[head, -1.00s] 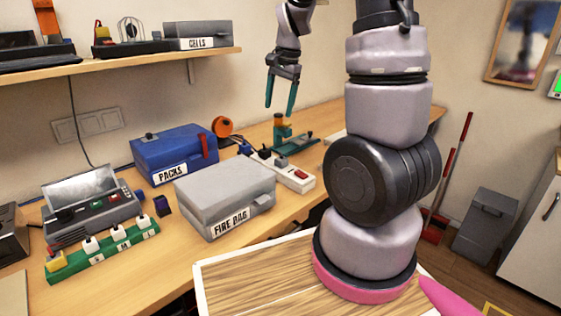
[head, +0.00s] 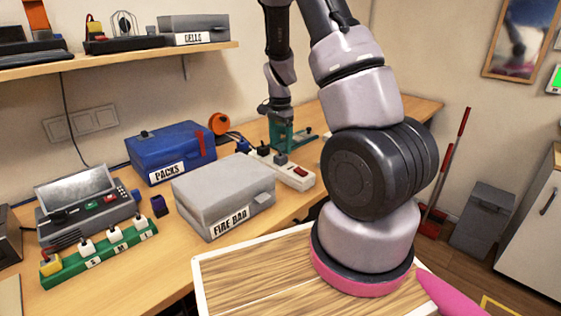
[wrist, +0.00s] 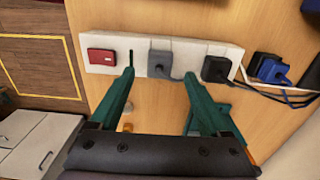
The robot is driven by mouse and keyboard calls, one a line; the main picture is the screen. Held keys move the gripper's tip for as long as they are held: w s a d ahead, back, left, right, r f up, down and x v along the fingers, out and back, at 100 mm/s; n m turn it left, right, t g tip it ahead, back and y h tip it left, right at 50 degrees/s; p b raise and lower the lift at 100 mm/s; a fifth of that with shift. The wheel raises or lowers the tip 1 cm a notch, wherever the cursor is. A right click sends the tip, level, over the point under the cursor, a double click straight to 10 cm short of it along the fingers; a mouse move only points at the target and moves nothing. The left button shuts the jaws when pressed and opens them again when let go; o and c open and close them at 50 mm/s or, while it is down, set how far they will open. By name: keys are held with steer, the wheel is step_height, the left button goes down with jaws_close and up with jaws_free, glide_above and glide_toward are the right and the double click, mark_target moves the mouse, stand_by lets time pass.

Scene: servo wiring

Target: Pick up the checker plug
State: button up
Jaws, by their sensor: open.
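A white power strip (wrist: 205,50) lies on the wooden bench; it also shows in the head view (head: 302,180). A grey plug (wrist: 162,62) sits in its middle, also visible in the head view (head: 281,158). A black plug (wrist: 216,68) with a dark cord sits in it to the right. No label shows which is the checker plug. My gripper (wrist: 159,74) is open and empty, its teal fingers on either side of the grey plug in the picture. I cannot tell the remaining height. In the head view my gripper (head: 282,147) points down near the strip.
A blue plug (wrist: 270,69) lies beyond the strip's right end. A red switch (wrist: 102,56) is on its left end. A grey box marked FIRE BAG (head: 222,190) and a blue PACKS box (head: 170,150) stand left of the strip.

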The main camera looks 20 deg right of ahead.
mark_target(279, 156)
steer(key=shift+s+a+f, duration=0.1)
steer(key=shift+a+f, duration=0.05)
steer(key=shift+f, duration=1.8)
jaws_close()
steer(key=shift+r, duration=0.1)
step_height(279, 156, up, 10)
